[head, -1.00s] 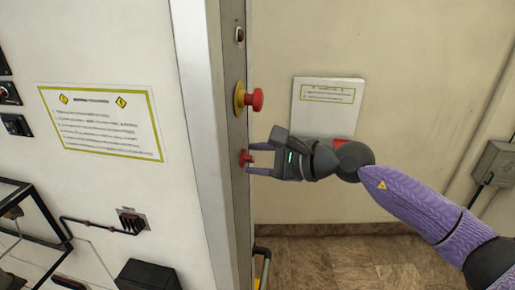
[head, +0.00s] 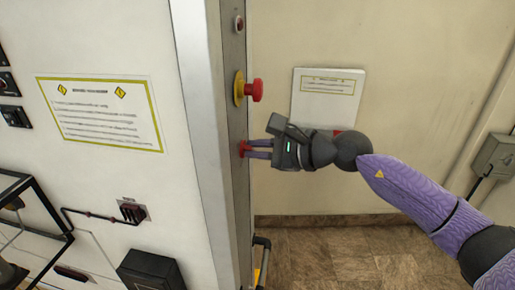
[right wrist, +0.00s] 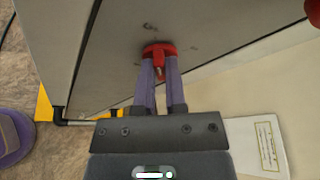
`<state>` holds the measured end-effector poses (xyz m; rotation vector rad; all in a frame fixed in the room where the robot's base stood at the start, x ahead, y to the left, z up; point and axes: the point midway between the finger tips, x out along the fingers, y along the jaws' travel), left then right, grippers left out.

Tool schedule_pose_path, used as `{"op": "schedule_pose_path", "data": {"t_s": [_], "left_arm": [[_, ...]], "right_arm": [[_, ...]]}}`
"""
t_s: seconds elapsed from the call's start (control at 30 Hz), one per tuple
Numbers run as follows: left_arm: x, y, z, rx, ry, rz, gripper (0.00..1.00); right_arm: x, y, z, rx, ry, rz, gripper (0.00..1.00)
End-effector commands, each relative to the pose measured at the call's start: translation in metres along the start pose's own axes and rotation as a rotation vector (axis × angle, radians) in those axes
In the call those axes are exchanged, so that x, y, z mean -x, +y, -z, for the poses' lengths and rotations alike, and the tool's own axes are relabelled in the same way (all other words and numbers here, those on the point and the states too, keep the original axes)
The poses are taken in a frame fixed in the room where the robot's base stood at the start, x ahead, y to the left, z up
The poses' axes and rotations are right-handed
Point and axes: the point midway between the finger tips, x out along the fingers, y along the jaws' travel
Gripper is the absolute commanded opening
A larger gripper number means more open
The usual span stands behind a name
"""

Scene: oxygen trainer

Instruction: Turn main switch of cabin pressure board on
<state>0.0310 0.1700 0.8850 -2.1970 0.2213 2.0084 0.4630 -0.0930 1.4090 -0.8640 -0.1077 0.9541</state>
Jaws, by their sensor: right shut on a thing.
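The board's narrow metal side panel (head: 232,195) carries a red switch (head: 243,148) low on it. My right gripper (head: 252,148) comes in from the right, with its fingers shut on the red switch. In the right wrist view the same red switch (right wrist: 160,50) shows between and beyond the tips of my right gripper (right wrist: 160,70). Its base sits against the grey panel. The fingers hide part of the switch. My left gripper is not in view.
A red mushroom button (head: 256,90) on a yellow collar stands out just above the switch. A small red indicator (head: 239,24) is higher up. A white notice plate (head: 328,97) hangs on the wall behind my arm. A grey box (head: 493,160) is at far right.

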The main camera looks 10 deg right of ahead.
Motion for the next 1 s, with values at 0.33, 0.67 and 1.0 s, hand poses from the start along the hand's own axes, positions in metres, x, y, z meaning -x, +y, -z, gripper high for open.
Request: {"op": "schedule_pose_path", "data": {"t_s": [0.33,0.67,1.0], "left_arm": [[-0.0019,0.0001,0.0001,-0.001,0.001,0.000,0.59],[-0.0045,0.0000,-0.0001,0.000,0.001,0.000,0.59],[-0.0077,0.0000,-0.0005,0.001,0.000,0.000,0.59]], "right_arm": [[-0.0004,-0.0032,0.0005,-0.204,0.000,-0.084,0.00],[-0.0010,-0.0069,0.0014,-0.495,-0.001,-0.204,0.00],[-0.0020,-0.0100,0.0040,-0.794,-0.001,-0.328,0.00]]}}
